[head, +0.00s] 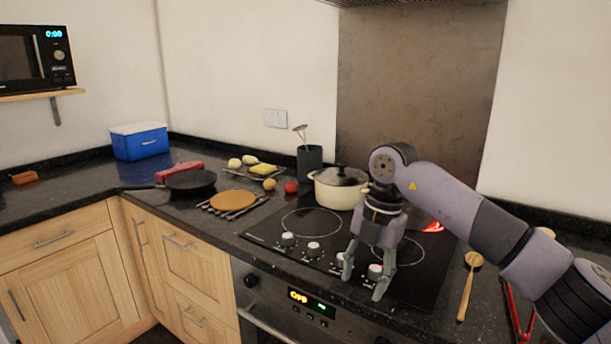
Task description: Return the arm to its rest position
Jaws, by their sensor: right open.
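My right arm comes in from the right over the stove. Its gripper (363,277) points down, open and empty, above the front right of the black hob (322,250), near the knobs (314,248). The fingers are spread apart with nothing between them. A cream pot (338,194) with a lid stands on the hob behind the gripper. My left gripper does not show.
A wooden spoon (467,285) and a red-handled tool (517,312) lie on the counter right of the hob, near my arm. A black pan (191,182), a brown round board (233,200), a utensil holder (310,162) and a blue box (139,141) stand to the left.

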